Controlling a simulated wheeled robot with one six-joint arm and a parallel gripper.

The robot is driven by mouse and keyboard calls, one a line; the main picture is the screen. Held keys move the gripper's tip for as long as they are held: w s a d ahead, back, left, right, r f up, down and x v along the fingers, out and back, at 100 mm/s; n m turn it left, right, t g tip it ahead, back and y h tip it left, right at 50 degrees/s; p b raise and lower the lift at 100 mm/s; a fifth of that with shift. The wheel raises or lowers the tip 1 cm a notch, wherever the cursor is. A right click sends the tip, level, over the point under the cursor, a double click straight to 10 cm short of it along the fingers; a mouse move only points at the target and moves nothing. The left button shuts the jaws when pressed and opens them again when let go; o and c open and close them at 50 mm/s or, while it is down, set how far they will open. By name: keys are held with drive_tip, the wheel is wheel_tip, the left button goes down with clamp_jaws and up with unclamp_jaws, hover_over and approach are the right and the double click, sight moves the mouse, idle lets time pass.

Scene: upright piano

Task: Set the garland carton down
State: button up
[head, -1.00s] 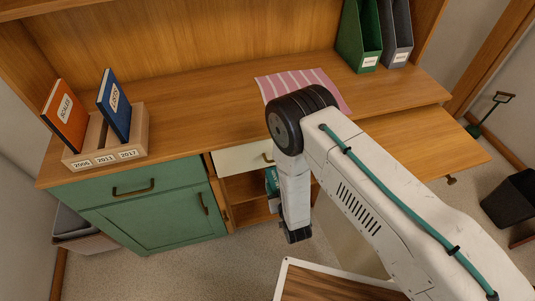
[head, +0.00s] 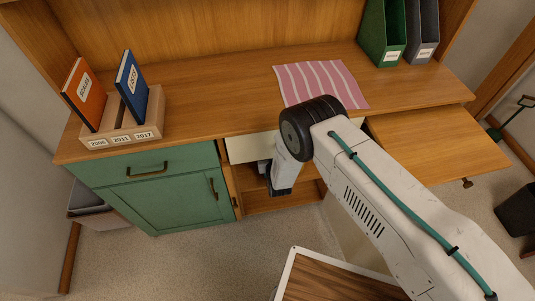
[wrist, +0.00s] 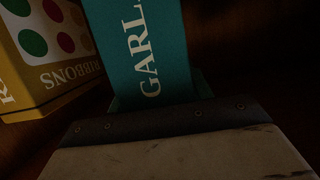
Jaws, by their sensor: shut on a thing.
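The garland carton (wrist: 148,45) is teal with pale letters reading "GARL" in the wrist view. My gripper (wrist: 160,118) is shut on it, at the lower end of its visible face. In the head view my gripper (head: 265,170) reaches into the open wooden compartment (head: 292,198) under the cream drawer. The carton is hidden in that view. I cannot tell whether its base touches the shelf.
A yellow ribbons box (wrist: 50,50) with coloured dots stands close left of the carton in the wrist view. The cream drawer (head: 250,147) is just above my gripper. The green cabinet (head: 165,195) is to the left. A pulled-out wooden board (head: 440,145) is to the right.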

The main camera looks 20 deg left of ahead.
drive_tip(key=shift+f, duration=0.7)
drive_tip(key=shift+f, duration=0.15)
drive_tip(key=o, duration=1.5)
drive_tip(key=shift+o, duration=0.2)
drive_tip(key=v, duration=1.2)
